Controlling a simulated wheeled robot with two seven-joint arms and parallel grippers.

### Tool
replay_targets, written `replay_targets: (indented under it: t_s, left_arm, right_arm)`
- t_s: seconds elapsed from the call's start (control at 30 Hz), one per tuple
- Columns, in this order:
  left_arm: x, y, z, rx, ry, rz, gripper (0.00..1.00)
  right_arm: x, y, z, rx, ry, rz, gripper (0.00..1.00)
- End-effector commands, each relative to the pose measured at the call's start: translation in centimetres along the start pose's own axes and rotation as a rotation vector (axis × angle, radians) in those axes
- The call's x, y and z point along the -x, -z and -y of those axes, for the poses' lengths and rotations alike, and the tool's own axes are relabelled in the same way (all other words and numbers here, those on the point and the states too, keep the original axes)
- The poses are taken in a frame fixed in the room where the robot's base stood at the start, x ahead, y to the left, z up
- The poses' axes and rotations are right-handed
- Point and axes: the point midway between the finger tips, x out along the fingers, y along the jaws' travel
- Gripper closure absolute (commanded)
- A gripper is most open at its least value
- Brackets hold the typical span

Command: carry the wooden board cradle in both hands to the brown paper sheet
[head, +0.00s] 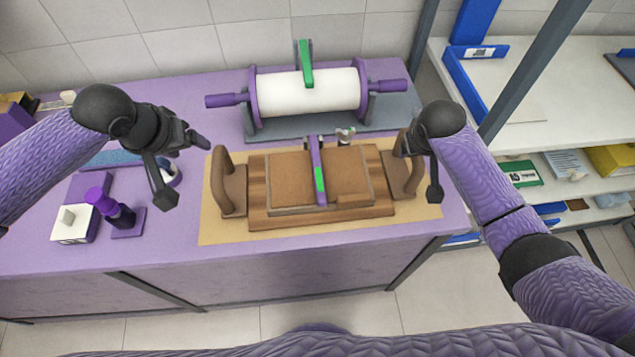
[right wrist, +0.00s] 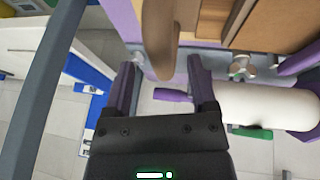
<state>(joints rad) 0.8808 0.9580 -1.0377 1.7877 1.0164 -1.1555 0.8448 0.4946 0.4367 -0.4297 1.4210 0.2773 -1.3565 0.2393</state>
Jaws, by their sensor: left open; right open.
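The wooden board cradle (head: 258,190) sits flat on the brown paper sheet (head: 215,230), with an upright brown handle at each end. A purple strap with a green part crosses its brown boards. My left gripper (head: 183,171) is open and empty, to the left of the left handle (head: 222,180) and apart from it. My right gripper (head: 420,170) is open beside the right handle (head: 411,178). In the right wrist view the handle (right wrist: 160,35) stands just beyond the gap between the open fingers (right wrist: 162,72), and I see no grip on it. The sheet is partly hidden under the cradle.
Behind the cradle is a white roller (head: 300,92) with purple ends on a grey base. A grey post (head: 525,70) and white shelves (head: 520,115) are at the right.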

Motion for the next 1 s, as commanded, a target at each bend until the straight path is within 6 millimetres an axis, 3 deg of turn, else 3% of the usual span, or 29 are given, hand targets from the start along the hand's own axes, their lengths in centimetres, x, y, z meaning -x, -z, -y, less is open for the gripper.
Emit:
replay_targets:
  t_s: [0.1, 0.3, 0.87, 1.0]
  left_arm:
    - [0.0, 0.0, 0.0, 0.0, 0.0, 0.0, 0.27]
    - [0.0, 0.0, 0.0, 0.0, 0.0, 0.0, 0.27]
    - [0.0, 0.0, 0.0, 0.0, 0.0, 0.0, 0.27]
    - [0.5, 0.0, 1.2, 0.003, 0.003, 0.002, 0.27]
  right_arm:
    - [3.2, 0.0, 0.0, 0.0, -0.001, -0.002, 0.27]
    - [6.4, 0.0, 0.0, -0.001, 0.0, 0.0, 0.27]
    - [6.9, 0.0, 0.0, 0.0, 0.0, 0.001, 0.27]
    - [7.8, 0.4, -0.2, -0.001, 0.0, -0.001, 0.27]
